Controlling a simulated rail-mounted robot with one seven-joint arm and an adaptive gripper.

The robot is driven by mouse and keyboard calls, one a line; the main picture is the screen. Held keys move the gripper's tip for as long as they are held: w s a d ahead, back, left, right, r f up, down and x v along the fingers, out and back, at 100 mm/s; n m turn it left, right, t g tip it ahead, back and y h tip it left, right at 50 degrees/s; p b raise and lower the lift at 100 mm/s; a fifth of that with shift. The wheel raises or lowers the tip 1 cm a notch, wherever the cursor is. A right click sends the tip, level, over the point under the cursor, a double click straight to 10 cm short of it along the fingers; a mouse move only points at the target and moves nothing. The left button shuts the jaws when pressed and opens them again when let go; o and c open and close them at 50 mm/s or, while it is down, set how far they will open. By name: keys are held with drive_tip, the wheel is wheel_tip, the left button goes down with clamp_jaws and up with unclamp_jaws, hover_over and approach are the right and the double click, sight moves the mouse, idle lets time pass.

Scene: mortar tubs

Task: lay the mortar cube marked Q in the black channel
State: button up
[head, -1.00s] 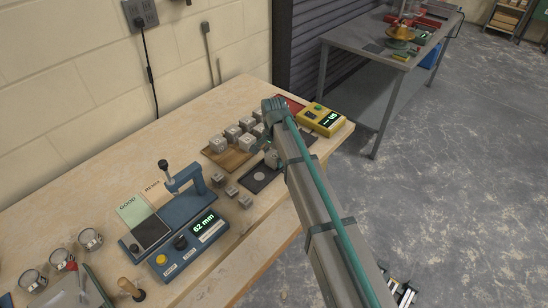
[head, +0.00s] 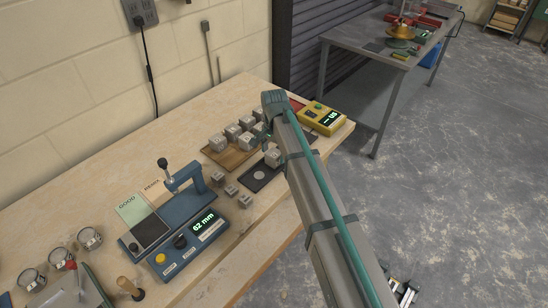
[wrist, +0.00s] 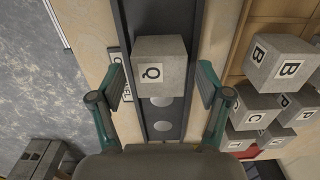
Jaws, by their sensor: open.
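The mortar cube marked Q (wrist: 160,58) is a grey block with a white Q label facing my wrist camera. It sits in the black channel (wrist: 155,14), between its raised side edges, with round pale discs showing on the near side. In the head view the cube (head: 273,158) stands on the black channel (head: 253,184), just below my gripper (head: 267,136). My gripper (wrist: 160,75) is open in the wrist view, with one finger on each side of the cube and a gap at both sides. The cube's underside is hidden.
Several lettered mortar cubes (wrist: 283,58) stand on a wooden tray (head: 214,154) beside the channel. Smaller cubes (head: 231,190) lie in front of the tray. A yellow device (head: 320,119) stands behind, and a blue gauge (head: 190,240) reading 62 mm stands at the left.

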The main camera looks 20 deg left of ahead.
sight(274, 153)
wheel_tip(274, 153, up, 10)
drive_tip(key=b, duration=0.2)
idle(0.5)
